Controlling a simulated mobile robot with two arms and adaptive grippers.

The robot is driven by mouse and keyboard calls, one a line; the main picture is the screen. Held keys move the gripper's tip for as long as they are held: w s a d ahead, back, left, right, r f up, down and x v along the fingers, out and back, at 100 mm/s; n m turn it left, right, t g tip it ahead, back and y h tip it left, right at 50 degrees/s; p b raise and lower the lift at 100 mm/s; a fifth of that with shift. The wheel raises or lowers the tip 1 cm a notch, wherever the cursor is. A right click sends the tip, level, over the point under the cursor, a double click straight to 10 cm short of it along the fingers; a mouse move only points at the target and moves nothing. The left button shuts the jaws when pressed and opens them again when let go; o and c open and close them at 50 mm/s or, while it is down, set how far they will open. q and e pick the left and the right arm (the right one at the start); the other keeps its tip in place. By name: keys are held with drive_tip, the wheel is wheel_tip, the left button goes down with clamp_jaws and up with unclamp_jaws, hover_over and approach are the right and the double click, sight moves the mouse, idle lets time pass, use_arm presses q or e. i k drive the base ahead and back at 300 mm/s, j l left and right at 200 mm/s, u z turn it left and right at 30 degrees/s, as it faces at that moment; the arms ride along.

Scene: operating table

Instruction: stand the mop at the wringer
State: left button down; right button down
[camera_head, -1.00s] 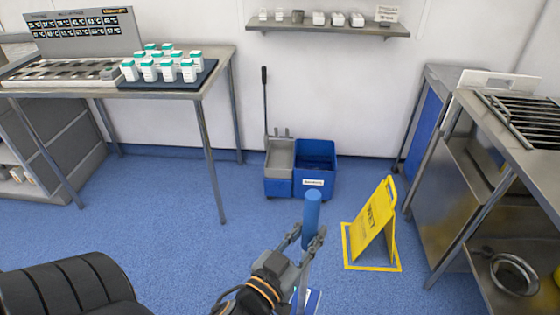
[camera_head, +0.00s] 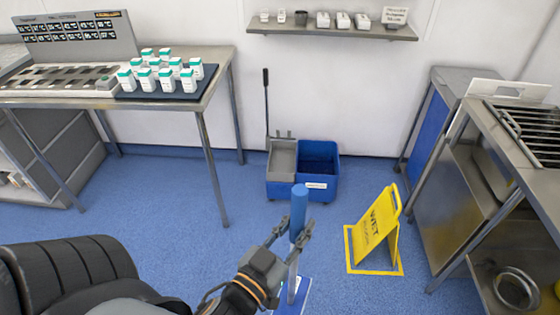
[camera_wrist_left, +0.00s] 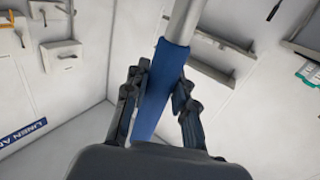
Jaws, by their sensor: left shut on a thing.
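The mop has a thick blue grip (camera_head: 299,208) at its top and a pale shaft. Its blue-and-white head (camera_head: 291,296) shows at the bottom edge of the head view. My left gripper (camera_head: 291,234) is shut on the mop, and the mop is close to upright. In the left wrist view the blue grip (camera_wrist_left: 163,88) lies between the fingers of the gripper (camera_wrist_left: 160,82). The grey wringer (camera_head: 282,158) sits on the left part of a blue bucket (camera_head: 319,176) by the back wall, its lever upright. The mop is apart from it, on the near side. My right gripper is out of view.
A yellow wet-floor sign (camera_head: 375,230) stands right of the mop. A table (camera_head: 206,90) with white boxes is at the left, a steel bench (camera_head: 515,130) at the right. A shelf (camera_head: 330,31) hangs above the bucket. Blue floor between mop and bucket is clear.

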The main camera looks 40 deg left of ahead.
sight(282, 167)
drive_tip(key=i+j, duration=0.2)
drive_tip(key=j, duration=0.15)
drive_tip(key=i+j, duration=0.2)
drive_tip(key=j, duration=0.2)
drive_tip(key=i+j, duration=0.2)
drive_tip(key=j, duration=0.15)
drive_tip(key=i+j, duration=0.25)
drive_tip(key=j+z, duration=0.05)
drive_tip(key=j, duration=0.05)
